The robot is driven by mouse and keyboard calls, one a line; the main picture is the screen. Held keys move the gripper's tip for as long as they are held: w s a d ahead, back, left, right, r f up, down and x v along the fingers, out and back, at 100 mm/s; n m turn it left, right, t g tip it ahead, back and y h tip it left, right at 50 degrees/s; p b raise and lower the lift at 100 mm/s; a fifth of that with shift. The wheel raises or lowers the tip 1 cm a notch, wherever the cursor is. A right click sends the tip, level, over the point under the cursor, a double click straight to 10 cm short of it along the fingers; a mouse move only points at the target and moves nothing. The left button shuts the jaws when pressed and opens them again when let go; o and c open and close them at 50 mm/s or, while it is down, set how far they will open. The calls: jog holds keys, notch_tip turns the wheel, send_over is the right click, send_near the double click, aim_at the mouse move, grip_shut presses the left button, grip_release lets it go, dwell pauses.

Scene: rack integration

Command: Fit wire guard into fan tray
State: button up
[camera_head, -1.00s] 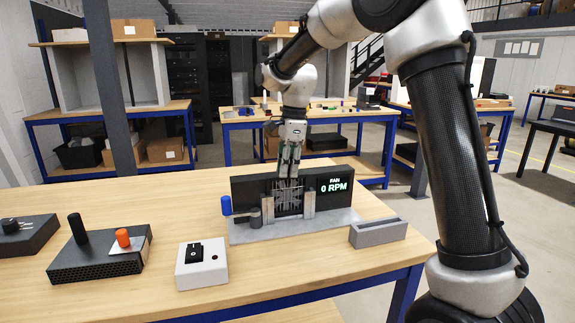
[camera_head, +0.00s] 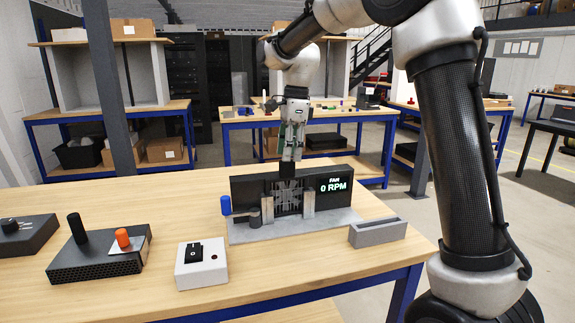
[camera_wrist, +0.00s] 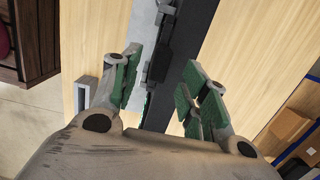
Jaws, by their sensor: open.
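The fan tray (camera_head: 248,188) is a dark upright panel on a grey base, with a display reading "FAN 0 RPM". The wire guard (camera_head: 288,198) appears as a metal grille at the tray's middle, between two light grey upright guides. I cannot tell how deep it sits. My gripper (camera_head: 290,156) is open above the tray's top edge, apart from the guard. In the wrist view its green-padded fingers (camera_wrist: 160,88) are spread and empty, with the dark tray edge (camera_wrist: 188,45) beyond and between them. The guard is not clear in the wrist view.
A blue-knobbed lever (camera_head: 226,206) stands at the tray's left. A grey slotted block (camera_head: 378,233) is to its right. A white switch box (camera_head: 202,266) and a black box with an orange knob (camera_head: 100,258) are in front and left. Bare wood lies between them.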

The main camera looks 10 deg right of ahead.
jog(key=r, duration=0.6)
jog(key=shift+d+r, duration=0.25)
jog(key=shift+d, duration=0.15)
